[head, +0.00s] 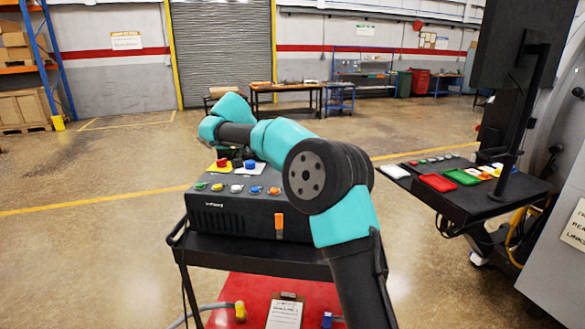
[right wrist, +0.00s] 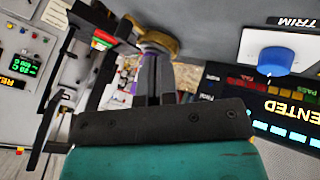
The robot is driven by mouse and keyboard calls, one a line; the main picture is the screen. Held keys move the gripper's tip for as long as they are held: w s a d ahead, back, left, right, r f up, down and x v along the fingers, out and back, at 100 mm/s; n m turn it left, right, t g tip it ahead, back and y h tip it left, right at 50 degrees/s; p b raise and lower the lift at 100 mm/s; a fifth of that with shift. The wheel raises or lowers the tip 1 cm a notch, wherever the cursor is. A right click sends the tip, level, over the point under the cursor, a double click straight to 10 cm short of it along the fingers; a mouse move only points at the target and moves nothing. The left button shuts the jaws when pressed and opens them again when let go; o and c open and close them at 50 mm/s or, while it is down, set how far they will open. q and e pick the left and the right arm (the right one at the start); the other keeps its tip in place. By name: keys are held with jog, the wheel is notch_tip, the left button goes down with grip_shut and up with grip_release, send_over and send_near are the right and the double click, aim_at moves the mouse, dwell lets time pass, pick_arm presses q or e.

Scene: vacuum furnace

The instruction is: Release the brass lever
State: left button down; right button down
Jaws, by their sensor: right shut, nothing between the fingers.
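In the right wrist view, the two dark fingers of my right gripper (right wrist: 152,62) are shut together, with nothing between them. A rounded brass-coloured part (right wrist: 160,42), likely the brass lever, shows just past the fingertips. I cannot tell whether the fingers touch it, and its full shape is hidden. In the head view, one of my teal arms crosses the middle, bending left over a black control box (head: 215,218). Its far end is hidden, and no gripper shows clearly there. My left gripper is not clearly visible.
In the wrist view, a blue knob (right wrist: 274,61) labelled TRIM and a lit black panel (right wrist: 265,110) are close on the right. In the head view, a table (head: 487,205) with coloured trays and a monitor stand is at the right. Open floor lies between.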

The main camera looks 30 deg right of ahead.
jog(key=x, duration=0.4)
jog(key=shift+d+f, duration=0.25)
jog(key=shift+f, duration=0.05)
jog(key=shift+s+d, duration=1.1)
jog(key=shift+d, duration=0.1)
jog(key=shift+s+d+f, duration=0.1)
jog(key=shift+s+d, duration=0.2)
